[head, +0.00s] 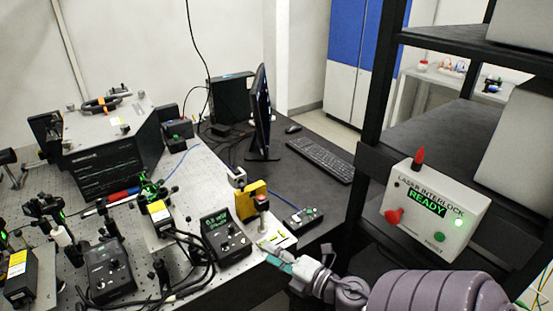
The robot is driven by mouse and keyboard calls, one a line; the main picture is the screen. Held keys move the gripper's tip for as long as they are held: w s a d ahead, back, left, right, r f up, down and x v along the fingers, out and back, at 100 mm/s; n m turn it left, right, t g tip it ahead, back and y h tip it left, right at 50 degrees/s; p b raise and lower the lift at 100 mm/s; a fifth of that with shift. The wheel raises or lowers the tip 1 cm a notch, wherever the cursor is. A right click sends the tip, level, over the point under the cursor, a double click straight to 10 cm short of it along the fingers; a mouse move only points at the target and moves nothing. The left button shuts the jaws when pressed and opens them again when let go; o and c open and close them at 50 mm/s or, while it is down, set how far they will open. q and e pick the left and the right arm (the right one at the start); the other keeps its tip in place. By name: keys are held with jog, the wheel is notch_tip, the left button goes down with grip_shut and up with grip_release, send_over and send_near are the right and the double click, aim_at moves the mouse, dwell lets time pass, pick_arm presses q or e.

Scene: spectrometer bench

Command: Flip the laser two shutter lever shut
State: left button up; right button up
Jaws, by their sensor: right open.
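My right gripper (285,262) reaches in from the lower right, at the right front edge of the optical table (205,165). It is open, with teal at its fingertips, and nothing shows between them. Two dark boxes with yellow labels stand further left, one near the middle (158,216) and one at the left edge (17,272). I cannot make out which is laser two, nor its shutter lever or the lever's position. My left gripper is out of view.
A black controller (225,237) with a green display and cables stands left of my right gripper. A small button box (303,217) lies behind it. The interlock box (432,212) reading READY is on the rack at right. The dark desk (300,185) has bare room before the keyboard (320,159).

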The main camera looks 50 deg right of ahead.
dwell(0.3)
jog(key=n+t+y+p, duration=0.1)
jog(key=n+y+p, duration=0.1)
jog(key=n+p, duration=0.3)
send_near(174, 192)
jog(key=w, duration=0.2)
jog(key=w+p, duration=0.1)
jog(key=w, duration=0.1)
jog(key=w+a+p, duration=0.1)
jog(key=w, duration=0.1)
jog(key=shift+w, duration=0.3)
jog(key=shift+w+a+f+p, duration=0.1)
jog(key=shift+w+a+p, duration=0.15)
jog(key=shift+w, duration=0.6)
grip_shut()
